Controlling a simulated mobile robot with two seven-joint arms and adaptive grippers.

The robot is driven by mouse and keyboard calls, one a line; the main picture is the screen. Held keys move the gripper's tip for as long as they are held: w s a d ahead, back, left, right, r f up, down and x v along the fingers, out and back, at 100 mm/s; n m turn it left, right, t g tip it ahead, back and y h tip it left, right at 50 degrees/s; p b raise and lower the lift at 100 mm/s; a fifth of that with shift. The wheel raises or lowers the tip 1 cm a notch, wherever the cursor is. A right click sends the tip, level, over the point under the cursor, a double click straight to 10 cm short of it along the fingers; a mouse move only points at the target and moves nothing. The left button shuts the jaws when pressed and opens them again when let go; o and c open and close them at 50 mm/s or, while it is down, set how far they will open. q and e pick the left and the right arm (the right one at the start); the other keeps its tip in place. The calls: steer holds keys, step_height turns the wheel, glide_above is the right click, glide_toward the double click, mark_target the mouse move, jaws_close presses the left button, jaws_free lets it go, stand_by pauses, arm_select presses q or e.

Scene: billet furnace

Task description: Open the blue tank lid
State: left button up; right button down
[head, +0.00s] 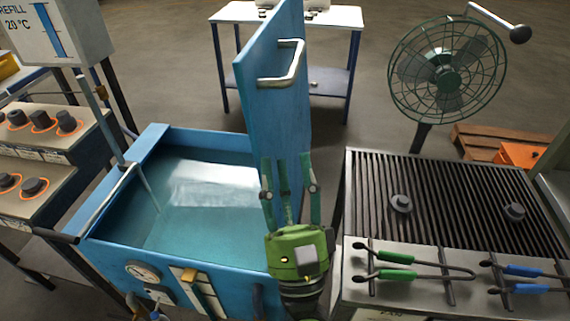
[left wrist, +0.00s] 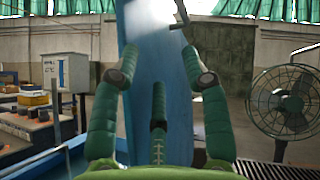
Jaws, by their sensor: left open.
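The blue tank (head: 212,254) stands at the left in the head view, filled with water. Its blue lid (head: 262,115) stands upright, raised along the tank's right side, with a metal handle (head: 297,66) on its face near the top. My left gripper (head: 289,158) is open, with green padded fingers pointing at the lid's lower part. In the left wrist view the lid (left wrist: 150,75) rises between the spread fingers (left wrist: 160,78), and part of the handle (left wrist: 182,14) shows above. Nothing is held. I cannot tell whether the fingers touch the lid. My right gripper is not in view.
A ribbed grill table (head: 450,200) stands at the right, with green-handled tongs (head: 397,258) and blue-handled tongs (head: 523,271) on its front. A fan (head: 447,70) stands behind it. A control panel with knobs (head: 38,121) is at the left. A white table (head: 340,17) stands behind.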

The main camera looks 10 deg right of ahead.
arm_select(q)
steer(key=b+v, duration=0.1)
steer(key=v, duration=0.2)
steer(key=shift+b, duration=0.3)
stand_by(0.4)
stand_by(0.3)
